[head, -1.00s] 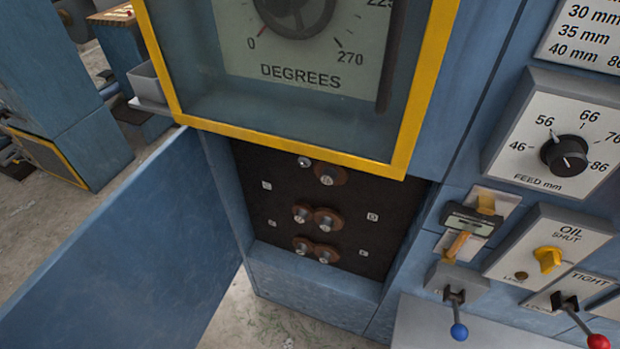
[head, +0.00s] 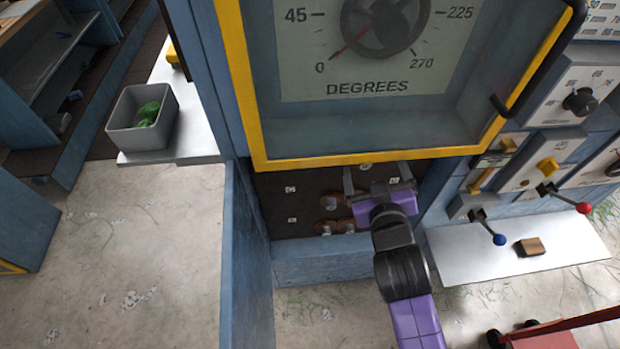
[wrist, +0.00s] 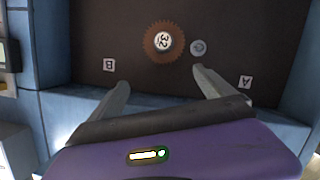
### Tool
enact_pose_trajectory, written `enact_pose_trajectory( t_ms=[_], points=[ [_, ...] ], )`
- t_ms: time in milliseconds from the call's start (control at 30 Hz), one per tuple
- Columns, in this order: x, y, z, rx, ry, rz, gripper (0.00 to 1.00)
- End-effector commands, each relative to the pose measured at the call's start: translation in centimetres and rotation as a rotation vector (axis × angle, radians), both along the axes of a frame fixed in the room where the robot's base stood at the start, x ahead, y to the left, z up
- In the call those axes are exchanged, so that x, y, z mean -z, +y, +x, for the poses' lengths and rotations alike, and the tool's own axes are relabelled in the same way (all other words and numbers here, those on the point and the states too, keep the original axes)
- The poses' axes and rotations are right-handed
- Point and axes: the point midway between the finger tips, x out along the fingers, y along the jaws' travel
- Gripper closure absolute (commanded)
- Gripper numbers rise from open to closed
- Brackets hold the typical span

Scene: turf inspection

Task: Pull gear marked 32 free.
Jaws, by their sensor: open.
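The gear marked 32 is brown and toothed, with a pale hub (wrist: 163,41) bearing the number, on a dark back panel in the wrist view. In the head view my gripper seems to hide it, in the upper part of the open cabinet recess. My gripper (wrist: 161,78) is open and empty in the wrist view, its two fingers pointing toward the gear, one to each side and short of it. In the head view my purple gripper (head: 376,174) reaches into the recess just below the yellow-framed window.
Other brown gears (head: 328,202) sit lower in the recess. A bare stud (wrist: 198,47) is beside the gear. The blue door (head: 243,260) stands open on the left. A grey bin (head: 120,128) with green items is at left. Levers and a shelf (head: 470,260) are at right.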

Motion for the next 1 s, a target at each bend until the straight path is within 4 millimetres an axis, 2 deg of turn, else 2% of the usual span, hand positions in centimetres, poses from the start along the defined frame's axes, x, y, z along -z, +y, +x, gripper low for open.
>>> enact_pose_trajectory(
  t_ms=[33, 133, 267, 733, 1000],
  points=[
    [1.6, -0.6, -0.2, 0.020, 0.046, -0.014, 0.08],
    [3.3, -1.4, -0.8, 0.049, 0.106, -0.031, 0.08],
    [3.9, -1.7, -0.5, 0.058, 0.127, -0.032, 0.08],
    [6.0, -2.5, 5.2, 0.057, 0.125, -0.030, 0.08],
    [6.4, -2.7, 6.2, 0.055, 0.123, -0.029, 0.08]
  ],
)
